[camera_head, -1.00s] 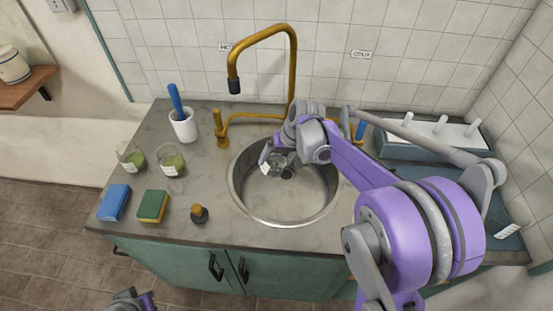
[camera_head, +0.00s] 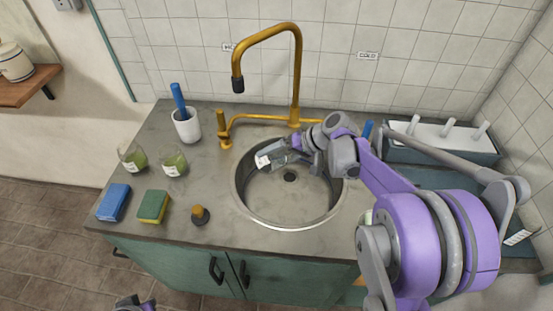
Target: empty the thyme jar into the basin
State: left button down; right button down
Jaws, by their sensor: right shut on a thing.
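The round metal basin (camera_head: 290,213) is set in the counter, with a dark drain (camera_head: 290,177) in its floor. My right gripper (camera_head: 296,148) is over the back left of the basin, shut on a clear glass jar (camera_head: 272,155) with a white label. The jar lies tipped over on its side, its labelled end to the left. The label is too small to read, and I see no green contents in it. My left gripper (camera_head: 133,303) shows only in part at the bottom edge; its fingers are not clear.
Two glasses with green contents (camera_head: 133,158) (camera_head: 173,163) stand left of the basin. A blue sponge (camera_head: 113,202), a green-yellow sponge (camera_head: 153,206), a dark stopper (camera_head: 200,215) and a white cup (camera_head: 187,127) are nearby. A brass faucet (camera_head: 297,75) arches behind.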

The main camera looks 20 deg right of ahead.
jog(key=shift+s+f+y, duration=0.1)
jog(key=shift+f+y, duration=0.05)
jog(key=shift+y, duration=0.35)
jog(key=shift+t+b, duration=0.3)
jog(key=shift+t, duration=0.1)
jog(key=shift+a+r, duration=0.1)
jog(key=shift+r, duration=0.15)
jog(key=shift+f+y, duration=0.15)
jog(key=shift+y, duration=0.15)
jog(key=t+y+b, duration=0.1)
jog(key=y+b, duration=0.1)
jog(key=b, duration=0.1)
jog(key=shift+f+t, duration=0.15)
jog(key=shift+t, duration=0.15)
jog(key=shift+b, duration=0.3)
jog(key=shift+r, duration=0.3)
